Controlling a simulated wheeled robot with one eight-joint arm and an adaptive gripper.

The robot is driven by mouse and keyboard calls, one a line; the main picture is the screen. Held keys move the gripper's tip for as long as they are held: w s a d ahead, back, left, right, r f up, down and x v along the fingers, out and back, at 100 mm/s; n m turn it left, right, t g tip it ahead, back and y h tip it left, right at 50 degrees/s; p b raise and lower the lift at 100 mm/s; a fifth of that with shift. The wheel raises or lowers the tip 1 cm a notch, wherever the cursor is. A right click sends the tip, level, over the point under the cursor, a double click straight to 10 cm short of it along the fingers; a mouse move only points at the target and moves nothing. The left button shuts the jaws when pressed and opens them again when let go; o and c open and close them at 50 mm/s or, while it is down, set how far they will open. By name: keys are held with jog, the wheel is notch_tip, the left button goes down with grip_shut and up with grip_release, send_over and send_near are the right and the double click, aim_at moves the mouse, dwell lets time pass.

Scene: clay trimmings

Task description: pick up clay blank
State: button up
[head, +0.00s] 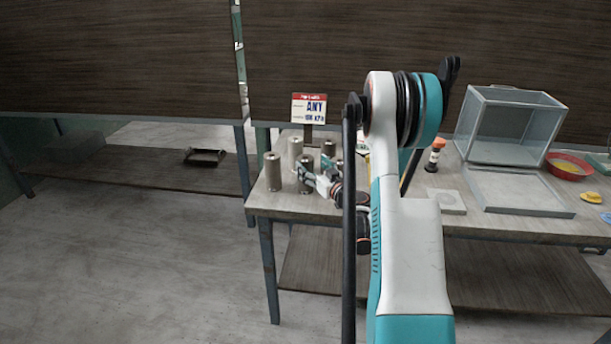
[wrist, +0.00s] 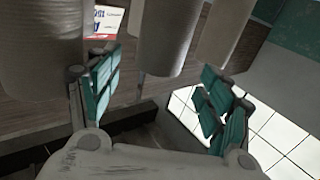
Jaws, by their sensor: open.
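Several grey cylindrical clay blanks stand upright in a group on the left end of the table, among them a front-left one (head: 272,172) and a back one (head: 295,150). My gripper (head: 317,170) is at the right side of the group, its teal fingers apart, near a front blank (head: 305,175) that it partly overlaps in the head view. In the wrist view my gripper (wrist: 160,97) is open and empty. A blank (wrist: 165,38) shows in line with the gap between the fingers; others show at the left (wrist: 42,45) and right (wrist: 228,32). Contact cannot be told.
Right of my arm are an orange-and-white bottle (head: 434,155), a pale square slab (head: 446,201), a clear-sided box (head: 508,126) and a red bowl (head: 569,166). A yellow item (head: 591,197) lies at the far right.

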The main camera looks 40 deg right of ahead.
aim_at(310, 165)
jog(key=x, duration=0.1)
jog(key=b+x, duration=0.1)
jog(key=x, duration=0.2)
jog(key=shift+f+b, duration=0.3)
jog(key=shift+b, duration=0.1)
jog(key=shift+w+d+r, duration=0.15)
jog(key=shift+w+d, duration=0.05)
jog(key=shift+w, duration=0.45)
grip_shut()
